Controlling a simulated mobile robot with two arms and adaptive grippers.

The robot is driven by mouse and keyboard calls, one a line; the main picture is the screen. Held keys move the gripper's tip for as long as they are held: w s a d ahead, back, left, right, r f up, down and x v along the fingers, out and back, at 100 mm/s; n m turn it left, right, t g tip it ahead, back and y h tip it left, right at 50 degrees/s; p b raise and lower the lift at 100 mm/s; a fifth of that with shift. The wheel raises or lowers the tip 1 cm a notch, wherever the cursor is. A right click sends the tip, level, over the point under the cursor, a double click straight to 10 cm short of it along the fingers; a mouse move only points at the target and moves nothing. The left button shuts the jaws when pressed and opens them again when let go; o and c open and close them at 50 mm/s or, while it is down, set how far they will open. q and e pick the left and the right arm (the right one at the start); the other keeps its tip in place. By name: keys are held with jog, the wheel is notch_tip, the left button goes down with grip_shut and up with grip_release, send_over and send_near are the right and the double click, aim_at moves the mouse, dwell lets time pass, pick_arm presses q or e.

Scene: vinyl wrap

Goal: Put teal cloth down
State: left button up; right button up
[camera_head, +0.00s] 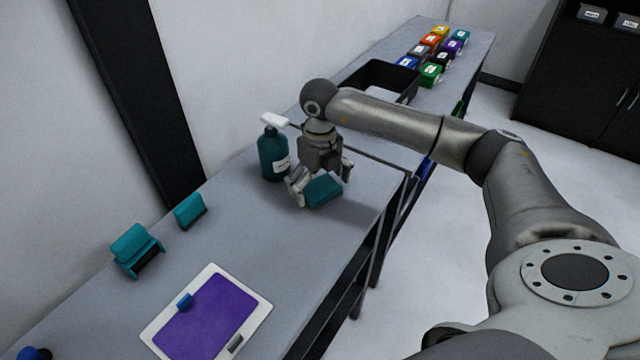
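The teal cloth (323,191) is a small folded block low over the grey worktop, below my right gripper (324,190). The gripper points down with its fingers spread wide, one at each end of the cloth. I cannot tell whether the fingers press on the cloth or stand just clear of it. I also cannot tell whether the cloth rests on the worktop (240,245) or hangs slightly above it. My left gripper is not in view.
A teal spray bottle (272,155) stands close left of the gripper. Two teal items, a holder (136,248) and a squeegee-like block (189,210), sit at left. A white-framed purple panel (208,316) lies in front. A black tray (385,76) and several coloured boxes (431,73) are behind.

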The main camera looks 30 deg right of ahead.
aim_at(320, 186)
jog(key=shift+r, duration=0.55)
notch_tip(320, 186, up, 11)
jog(key=b, duration=0.2)
jog(key=shift+r, duration=0.2)
